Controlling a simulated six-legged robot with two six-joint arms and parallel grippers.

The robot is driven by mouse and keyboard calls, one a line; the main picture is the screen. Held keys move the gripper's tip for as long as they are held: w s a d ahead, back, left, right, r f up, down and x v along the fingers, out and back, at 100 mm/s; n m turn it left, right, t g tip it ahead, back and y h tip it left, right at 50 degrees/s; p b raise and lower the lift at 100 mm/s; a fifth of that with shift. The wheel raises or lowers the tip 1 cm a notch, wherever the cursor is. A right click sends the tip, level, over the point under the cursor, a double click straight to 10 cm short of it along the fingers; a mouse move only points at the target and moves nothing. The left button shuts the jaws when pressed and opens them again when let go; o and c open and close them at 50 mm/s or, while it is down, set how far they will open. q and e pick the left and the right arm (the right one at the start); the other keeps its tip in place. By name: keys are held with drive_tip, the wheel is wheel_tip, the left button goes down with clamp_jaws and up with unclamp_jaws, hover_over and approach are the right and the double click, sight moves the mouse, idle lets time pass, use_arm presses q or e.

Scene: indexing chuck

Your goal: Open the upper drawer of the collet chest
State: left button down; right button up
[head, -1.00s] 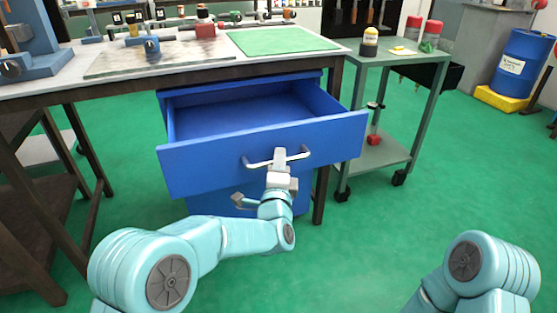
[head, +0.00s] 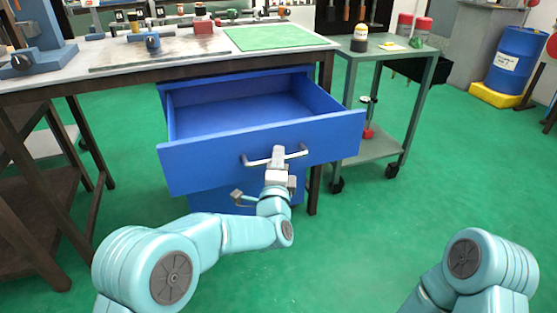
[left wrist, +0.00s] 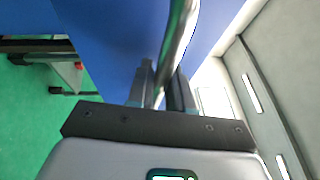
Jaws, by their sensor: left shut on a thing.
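The blue collet chest (head: 240,200) stands under the workbench. Its upper drawer (head: 210,160) is pulled well out, and the inside that shows looks empty. A silver bar handle (head: 254,161) runs across the drawer front. My left gripper (head: 278,155) is shut on the handle near its middle. In the left wrist view the handle (left wrist: 181,45) passes between the two dark fingers (left wrist: 166,88), with the blue front behind. The lower part of the chest is partly hidden by my left arm. My right gripper is out of view; only part of that arm shows at lower right.
The workbench (head: 60,84) carries a green mat (head: 275,38), a metal plate and several tools. A grey-green trolley (head: 400,52) with a bottle (head: 360,38) stands just right of the chest. A blue drum (head: 516,55) is at far right. The green floor in front is clear.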

use_arm(q)
drive_tip(key=shift+w, duration=0.1)
drive_tip(key=c, duration=1.1)
unclamp_jaws()
drive_tip(key=p+v, duration=0.2)
drive_tip(key=v, duration=1.4)
drive_tip(key=shift+s+p, duration=0.2)
drive_tip(key=shift+p, duration=0.1)
